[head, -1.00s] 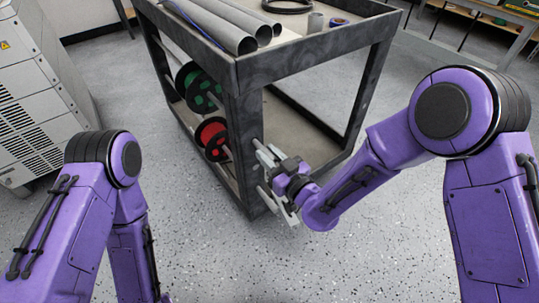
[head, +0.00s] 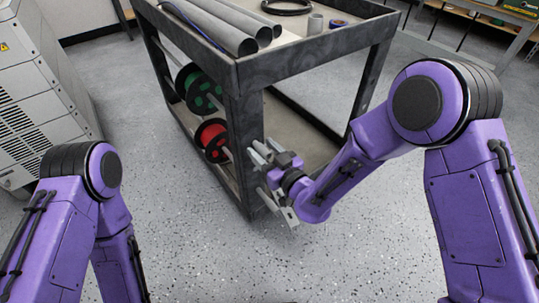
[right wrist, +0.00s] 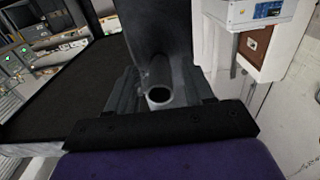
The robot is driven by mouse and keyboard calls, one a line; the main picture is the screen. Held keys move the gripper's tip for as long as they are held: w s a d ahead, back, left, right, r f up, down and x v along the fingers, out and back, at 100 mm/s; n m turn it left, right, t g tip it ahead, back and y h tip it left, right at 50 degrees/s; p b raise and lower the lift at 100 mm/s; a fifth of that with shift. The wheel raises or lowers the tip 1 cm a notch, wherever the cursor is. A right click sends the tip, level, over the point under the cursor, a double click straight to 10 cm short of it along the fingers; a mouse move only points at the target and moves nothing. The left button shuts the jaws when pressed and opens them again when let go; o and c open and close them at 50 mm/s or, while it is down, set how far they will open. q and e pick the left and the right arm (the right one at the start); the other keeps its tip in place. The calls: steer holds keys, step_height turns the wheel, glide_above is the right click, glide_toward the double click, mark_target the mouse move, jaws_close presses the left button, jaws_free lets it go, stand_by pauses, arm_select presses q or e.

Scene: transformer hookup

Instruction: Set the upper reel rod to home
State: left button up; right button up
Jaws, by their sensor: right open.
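In the head view a green reel (head: 199,89) hangs on the upper rod (head: 217,102) in the side of a dark cart. A red reel (head: 212,139) hangs below it on a lower rod (head: 227,153). My right gripper (head: 268,178) is at the outer face of the cart's near corner post, beside the protruding rod ends. Its jaws are apart. In the right wrist view a hollow grey rod end (right wrist: 159,94) points at the camera, between the open fingers with visible space on both sides. I cannot tell which rod this is. My left gripper is out of view.
A grey cabinet (head: 35,90) stands at the left. The speckled floor before the cart is clear.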

steer(key=v, duration=1)
steer(key=s+d+f+m+g+h, duration=0.35)
steer(key=d+f+m, duration=0.2)
steer(key=f, duration=0.25)
steer(key=s+d+f+m+g+h, duration=0.25)
steer(key=d+f+m+h, duration=0.2)
steer(key=d+f, duration=0.3)
steer(key=s+d+f+m+g+h, duration=0.25)
steer(key=s+d+f, duration=0.25)
steer(key=s, duration=0.5)
steer(key=s+d+f+m+g+h, duration=0.1)
steer(key=s+d+f+g+h, duration=0.1)
steer(key=s+d+f+g, duration=0.5)
steer(key=a+r+t+p, duration=0.1)
steer(key=r+p, duration=1.1)
steer(key=r, duration=0.1)
steer(key=s+a+r+t+p, duration=0.1)
steer(key=a+r+t+p, duration=0.1)
steer(key=r+p, duration=1.1)
steer(key=shift+s+r, duration=0.25)
